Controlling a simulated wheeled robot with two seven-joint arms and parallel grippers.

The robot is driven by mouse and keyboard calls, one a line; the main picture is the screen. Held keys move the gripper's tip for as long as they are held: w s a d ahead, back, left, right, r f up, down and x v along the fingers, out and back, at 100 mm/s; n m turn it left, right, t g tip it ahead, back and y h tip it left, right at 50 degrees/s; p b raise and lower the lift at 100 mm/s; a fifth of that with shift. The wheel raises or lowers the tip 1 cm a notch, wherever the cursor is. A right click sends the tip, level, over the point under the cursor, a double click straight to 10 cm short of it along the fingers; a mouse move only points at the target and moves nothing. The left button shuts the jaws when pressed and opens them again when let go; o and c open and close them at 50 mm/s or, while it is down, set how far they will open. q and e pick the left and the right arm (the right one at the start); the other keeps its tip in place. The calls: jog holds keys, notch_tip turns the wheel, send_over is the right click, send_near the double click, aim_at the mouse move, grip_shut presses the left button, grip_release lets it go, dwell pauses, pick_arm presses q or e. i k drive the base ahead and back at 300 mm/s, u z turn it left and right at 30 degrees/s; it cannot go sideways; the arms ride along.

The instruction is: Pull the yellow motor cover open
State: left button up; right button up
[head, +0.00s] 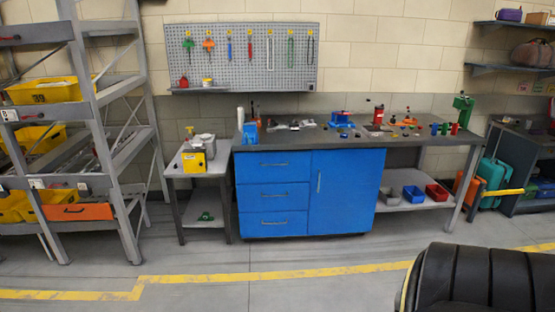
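Neither of my grippers is in view. No conveyor or motor cover can be clearly made out. A small machine with a yellow front box (193,162) stands on a low grey table at centre left; I cannot tell whether that box is a motor cover. A large black ribbed, rounded thing (480,280) with a thin yellow edge fills the lower right corner, cut off by the frame; I cannot tell what it is.
A blue workbench cabinet (305,195) with tools on top stands against the wall. A grey rack (100,110) with yellow bins is at the left. A yellow-ended bar (503,191) sticks out at the right. The floor (210,262) in front is clear, with a yellow line.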

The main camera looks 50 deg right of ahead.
aim_at(193, 162)
jog(key=z, duration=1.15)
jog(key=i, duration=1.65)
